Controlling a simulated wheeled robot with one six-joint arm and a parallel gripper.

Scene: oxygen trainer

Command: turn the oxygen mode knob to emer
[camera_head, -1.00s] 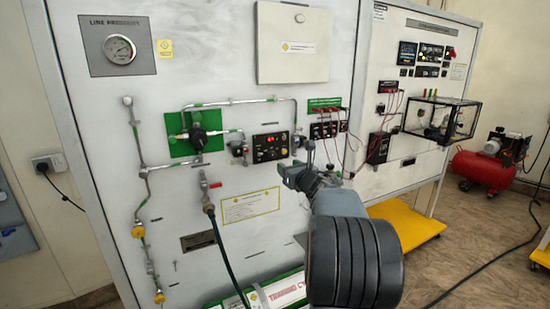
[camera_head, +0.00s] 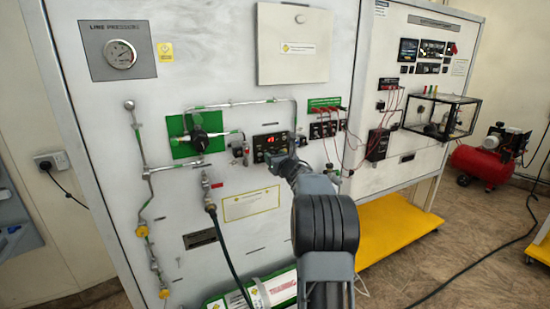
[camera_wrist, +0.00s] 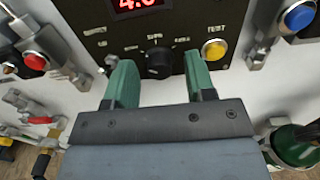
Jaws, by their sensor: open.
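The oxygen mode knob (camera_wrist: 159,64) is a small black knob low on the black control panel (camera_wrist: 92,14), below a red digital display. Small white labels arc above it, too blurred to read surely. My gripper (camera_wrist: 158,58) is open, with one green finger to the left of the knob and one to the right. Gaps show between the knob and both fingers. In the head view, the panel (camera_head: 259,141) is partly covered by my arm, and the knob is hidden.
A yellow TEST button (camera_wrist: 214,49) sits just right of the right finger. A red button (camera_wrist: 35,61) and a blue button (camera_wrist: 298,17) are on fittings at either side. Pipes, a black hose (camera_head: 230,252) and red cables (camera_head: 392,108) are on the board.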

